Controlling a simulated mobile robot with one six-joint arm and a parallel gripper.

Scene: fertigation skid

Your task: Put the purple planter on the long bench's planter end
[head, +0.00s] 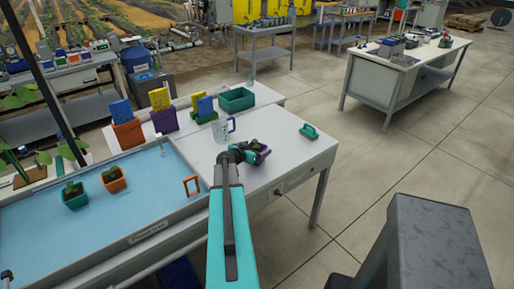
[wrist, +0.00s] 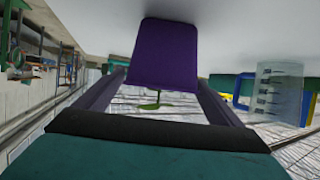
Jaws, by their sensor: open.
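The purple planter (head: 263,157), with a small green seedling, is on the white right part of the long bench (head: 302,159). My gripper (head: 249,154) is beside it, reaching in from the front. In the wrist view, which looks upside down, the purple planter (wrist: 165,55) is between the two fingers of my gripper (wrist: 158,90). The jaws are open and not closed on it. Its seedling hangs toward the bottom of that picture. The planter's base seems to be on the bench top; contact is hard to tell.
A clear measuring jug (head: 222,131) stands just behind my gripper. A teal handled tool (head: 309,131) lies to the right. An orange frame (head: 191,186), a green planter (head: 75,195) and an orange planter (head: 113,179) sit in the blue tray area. A green bin (head: 236,99) stands behind.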

